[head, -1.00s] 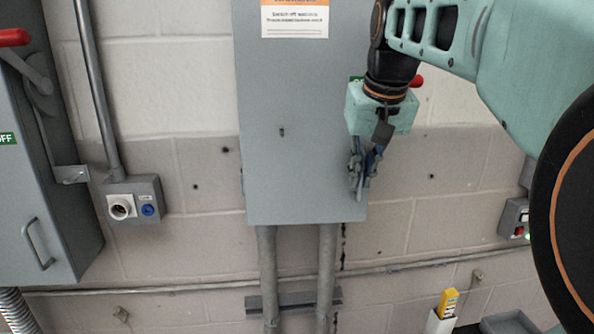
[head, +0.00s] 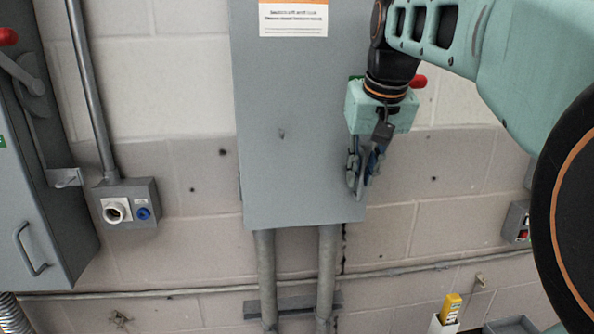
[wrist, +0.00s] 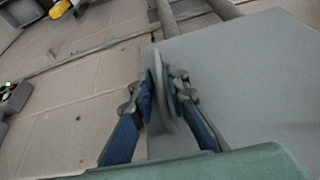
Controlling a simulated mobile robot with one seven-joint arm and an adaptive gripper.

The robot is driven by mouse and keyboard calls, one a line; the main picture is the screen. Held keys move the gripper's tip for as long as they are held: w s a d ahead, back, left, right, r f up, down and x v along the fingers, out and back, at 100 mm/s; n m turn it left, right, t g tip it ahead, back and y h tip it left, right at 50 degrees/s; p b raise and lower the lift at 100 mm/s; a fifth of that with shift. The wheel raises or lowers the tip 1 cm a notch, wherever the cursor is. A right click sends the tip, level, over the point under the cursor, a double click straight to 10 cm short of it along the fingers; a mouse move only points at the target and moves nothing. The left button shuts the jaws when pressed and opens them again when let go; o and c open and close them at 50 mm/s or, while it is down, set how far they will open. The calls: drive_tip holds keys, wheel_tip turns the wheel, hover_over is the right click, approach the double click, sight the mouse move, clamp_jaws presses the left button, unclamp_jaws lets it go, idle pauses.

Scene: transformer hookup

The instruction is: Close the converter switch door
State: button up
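A tall grey switch box stands on the wall at the middle of the head view, its flat front door (head: 285,150) facing me. The door's face fills the right side of the wrist view (wrist: 250,80). I cannot tell whether it stands slightly ajar. A curved grey handle (wrist: 161,85) shows at the door's edge in the wrist view. My gripper (head: 360,180) is at the door's lower right edge. In the wrist view its two blue-padded fingers (wrist: 162,97) lie close on both sides of the handle and appear shut on it. In the head view the gripper hides the handle.
Another grey switch box with a red lever (head: 30,180) stands at the left. A socket box (head: 128,203) is beside it. Two conduits (head: 265,270) run below the middle box. A yellow item in a white holder (head: 449,310) is at the lower right.

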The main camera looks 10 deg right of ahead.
drive_tip(key=shift+s, duration=0.1)
drive_tip(key=shift+r, duration=5)
drive_tip(key=shift+f, duration=0.1)
